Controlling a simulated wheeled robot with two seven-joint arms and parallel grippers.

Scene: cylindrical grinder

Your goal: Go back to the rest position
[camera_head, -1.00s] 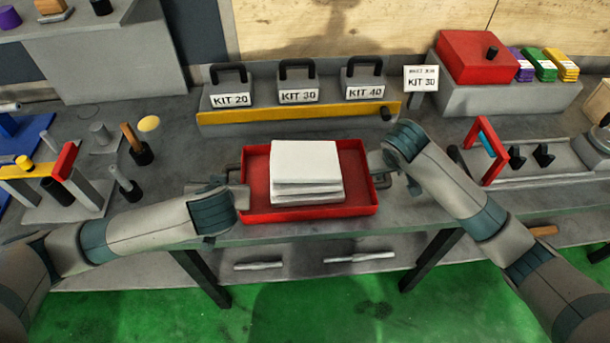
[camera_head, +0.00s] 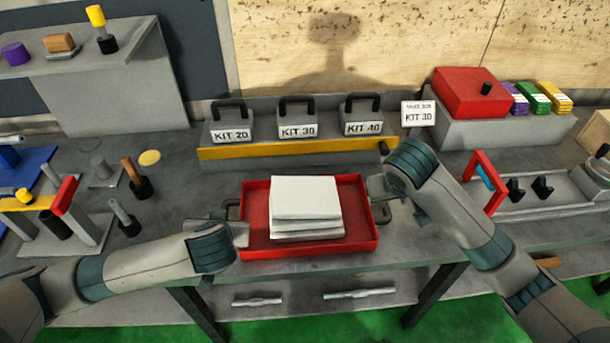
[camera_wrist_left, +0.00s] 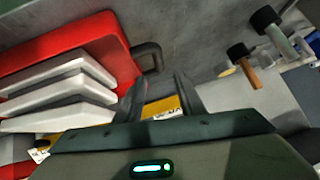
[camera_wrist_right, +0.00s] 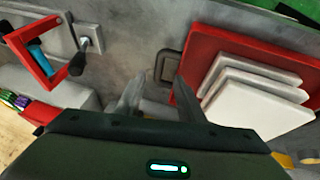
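A red tray (camera_head: 362,215) lies on the grey bench with a stack of white slabs (camera_head: 305,198) in it. My left gripper (camera_head: 241,233) is at the tray's left side. In the left wrist view its fingers (camera_wrist_left: 160,97) are apart and empty, with the tray's dark handle (camera_wrist_left: 152,58) just beyond them. My right gripper (camera_head: 374,188) is at the tray's right side. In the right wrist view its fingers (camera_wrist_right: 160,98) are apart and empty, close to the other handle (camera_wrist_right: 168,66).
Weights labelled KIT 20 (camera_head: 231,123), KIT 30 and KIT 40 stand on a rack behind the tray. Left are upright pegs (camera_head: 137,178) and a blue fixture. Right are a red-framed fixture (camera_head: 485,182) and a red box (camera_head: 470,92). Bare bench shows around the tray.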

